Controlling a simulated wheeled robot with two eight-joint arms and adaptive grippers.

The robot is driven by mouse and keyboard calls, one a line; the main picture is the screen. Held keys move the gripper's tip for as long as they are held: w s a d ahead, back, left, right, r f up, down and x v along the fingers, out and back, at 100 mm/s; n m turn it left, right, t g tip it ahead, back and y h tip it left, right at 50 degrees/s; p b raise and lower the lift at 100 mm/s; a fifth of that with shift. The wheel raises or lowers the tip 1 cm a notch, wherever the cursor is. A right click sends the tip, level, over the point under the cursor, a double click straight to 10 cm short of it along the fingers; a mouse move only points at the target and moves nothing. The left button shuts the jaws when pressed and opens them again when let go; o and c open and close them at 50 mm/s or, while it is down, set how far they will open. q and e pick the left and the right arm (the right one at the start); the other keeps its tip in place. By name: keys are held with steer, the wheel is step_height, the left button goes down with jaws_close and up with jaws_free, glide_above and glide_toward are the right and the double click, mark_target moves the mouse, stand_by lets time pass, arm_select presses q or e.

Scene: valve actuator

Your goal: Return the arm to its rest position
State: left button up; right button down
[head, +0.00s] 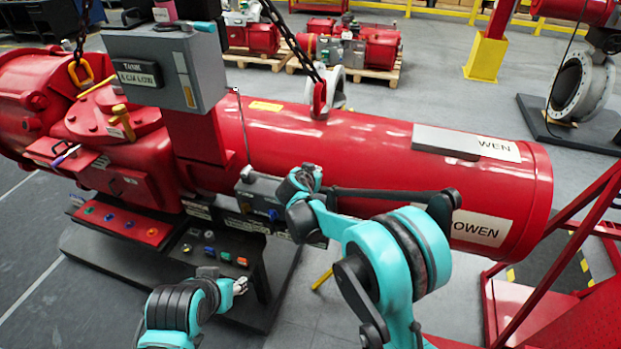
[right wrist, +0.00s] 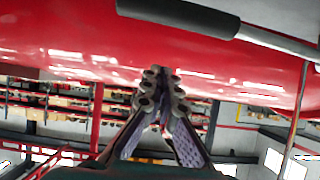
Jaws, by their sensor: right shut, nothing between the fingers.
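The red valve actuator (head: 385,150) lies across the head view, a long cylinder with a gearbox and a grey box (head: 165,70) at its left. My right gripper (right wrist: 160,75) shows in the right wrist view, its two grey fingers together at the tips and holding nothing. Red cylinder surface fills the upper part of that view beyond the fingertips. In the head view my right arm is folded in front of the cylinder, and its fingers are hard to make out. My left gripper (head: 240,285) is small at bottom left, beside the low panel; its fingers are too small to read.
A low stand with a row of coloured buttons (head: 125,222) and a dark panel of knobs (head: 215,250) stands before the actuator. Chains hang above the cylinder. A red frame (head: 560,270) stands at right. Pallets with red machines (head: 350,45) are behind. The floor between is clear.

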steer(key=v, duration=1)
steer(key=s+d+f+n+g+y+b, duration=0.1)
steer(key=s+d+f+g+b, duration=0.15)
steer(key=s+d, duration=0.45)
steer(key=s+d+f+g+b, duration=0.1)
steer(key=s+d+b, duration=0.3)
steer(key=s+d, duration=0.3)
steer(key=s+d+f+n+y+b, duration=0.1)
steer(key=s+d+f+b, duration=0.1)
steer(key=s+f, duration=0.3)
steer(key=s+d+f+n+y+b, duration=0.1)
steer(key=s+f+b, duration=0.3)
steer(key=s, duration=0.8)
steer(key=shift+s+d+f+n+g+y, duration=0.3)
steer(key=shift+d+f+n+g, duration=0.15)
steer(key=shift+f, duration=0.4)
